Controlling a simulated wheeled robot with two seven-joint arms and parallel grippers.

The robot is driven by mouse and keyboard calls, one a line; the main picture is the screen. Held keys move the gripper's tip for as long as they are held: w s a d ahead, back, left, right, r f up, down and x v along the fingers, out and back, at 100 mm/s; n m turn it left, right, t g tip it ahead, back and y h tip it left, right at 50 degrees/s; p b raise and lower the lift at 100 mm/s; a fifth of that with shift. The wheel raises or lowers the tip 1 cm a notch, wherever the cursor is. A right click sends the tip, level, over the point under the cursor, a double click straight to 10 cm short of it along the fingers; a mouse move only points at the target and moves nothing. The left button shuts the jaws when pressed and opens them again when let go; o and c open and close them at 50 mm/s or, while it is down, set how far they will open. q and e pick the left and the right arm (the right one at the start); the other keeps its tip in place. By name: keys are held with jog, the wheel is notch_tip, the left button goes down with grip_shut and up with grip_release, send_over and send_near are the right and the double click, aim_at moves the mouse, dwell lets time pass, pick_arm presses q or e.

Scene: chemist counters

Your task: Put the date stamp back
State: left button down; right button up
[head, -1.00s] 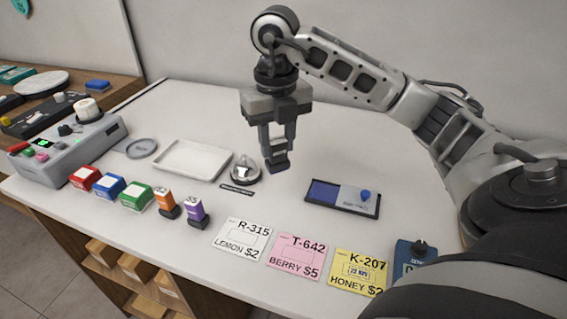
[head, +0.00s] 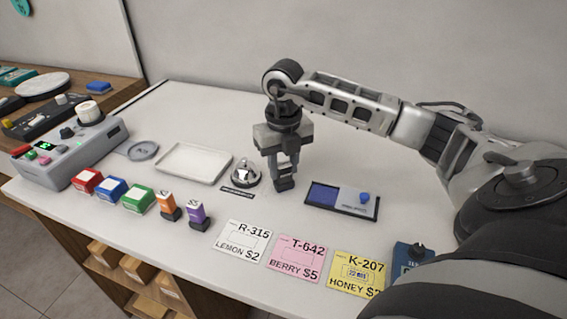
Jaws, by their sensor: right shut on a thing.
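My right gripper (head: 284,168) is shut on the date stamp (head: 285,184), a small dark block pointing down between its fingertips. The stamp is low over the white counter, between the silver bell and the blue ink pad. I cannot tell whether its underside touches the counter. The ink pad (head: 324,194) lies in a dark tray just right of the stamp, with a grey lid part and a blue knob. The yellow K-207 card (head: 358,273) at the front carries a blue date print. My left gripper is out of view.
The bell (head: 246,174) stands close left of the stamp, with a dark label strip before it. A white tray (head: 194,163) lies further left. Orange (head: 168,205) and purple (head: 199,215) stamps stand nearer the front. The counter behind the gripper is clear.

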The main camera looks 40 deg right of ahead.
aim_at(284, 164)
jog(key=shift+f, duration=0.2)
jog(key=o, duration=0.8)
notch_tip(284, 164, up, 12)
jog(key=shift+r, duration=0.25)
